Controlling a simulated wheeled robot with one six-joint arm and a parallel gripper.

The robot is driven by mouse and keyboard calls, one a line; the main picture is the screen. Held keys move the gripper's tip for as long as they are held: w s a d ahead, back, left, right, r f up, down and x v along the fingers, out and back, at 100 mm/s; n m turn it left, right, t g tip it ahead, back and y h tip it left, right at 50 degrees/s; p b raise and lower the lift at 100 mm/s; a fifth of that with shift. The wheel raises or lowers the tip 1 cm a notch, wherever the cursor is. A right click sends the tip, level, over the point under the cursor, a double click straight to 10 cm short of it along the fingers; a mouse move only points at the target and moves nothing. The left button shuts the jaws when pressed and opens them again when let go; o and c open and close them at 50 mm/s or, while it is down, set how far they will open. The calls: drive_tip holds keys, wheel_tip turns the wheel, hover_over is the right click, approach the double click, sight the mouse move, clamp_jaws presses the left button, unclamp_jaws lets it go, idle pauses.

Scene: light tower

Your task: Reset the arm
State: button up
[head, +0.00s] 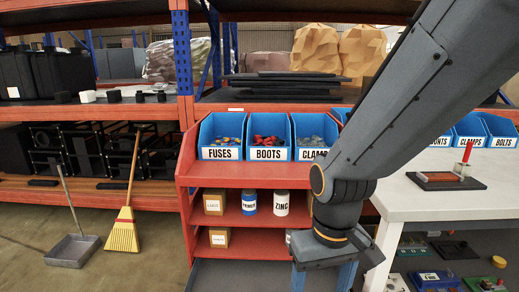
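My arm comes in from the top right and bends down in front of the red shelf unit. My gripper (323,279) hangs low at the bottom centre, pointing down. Its two blue fingers stand apart, and I see nothing held between them. The fingertips are cut off or nearly so by the bottom edge of the picture.
A red shelf (235,182) holds blue bins, including a fuses bin (221,153) and a boots bin (268,153), with cans and boxes below. A white table (425,207) stands close on the right. A yellow broom (123,235) and dustpan (73,250) stand left; floor there is open.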

drive_tip(key=s+d+r+m+p, duration=0.1)
drive_tip(key=d+r+m+p, duration=0.1)
drive_tip(key=d+r+p, duration=0.5)
wheel_tip(320, 180, up, 2)
drive_tip(key=shift+s+d+p, duration=0.35)
drive_tip(key=shift+p, duration=0.9)
drive_tip(key=w+a+f+n+b, duration=0.3)
drive_tip(key=w+a+f+n, duration=0.15)
drive_tip(key=w+f, duration=0.35)
drive_tip(key=w+a+f+n+b, duration=0.3)
drive_tip(key=w+a+f+n, duration=0.15)
drive_tip(key=w+f, duration=0.4)
drive_tip(key=w+a+f+n+b, duration=0.1)
drive_tip(key=w+a+f+n, duration=0.1)
drive_tip(key=f, duration=0.4)
drive_tip(key=w+a+f+n+b, duration=0.1)
drive_tip(key=w+a+f+n, duration=0.1)
drive_tip(key=f, duration=0.4)
drive_tip(key=w+a+f+n+b, duration=0.1)
drive_tip(key=w+a+f+n, duration=0.1)
drive_tip(key=a+f+n, duration=0.2)
drive_tip(key=shift+w+a+f, duration=0.1)
drive_tip(key=shift+a+f, duration=0.05)
drive_tip(key=shift+f, duration=0.5)
drive_tip(key=shift+w+a+f, duration=0.1)
drive_tip(key=shift+a+f, duration=0.05)
drive_tip(key=shift+f, duration=4.35)
drive_tip(key=c, duration=1.2)
drive_tip(key=shift+r, duration=0.1)
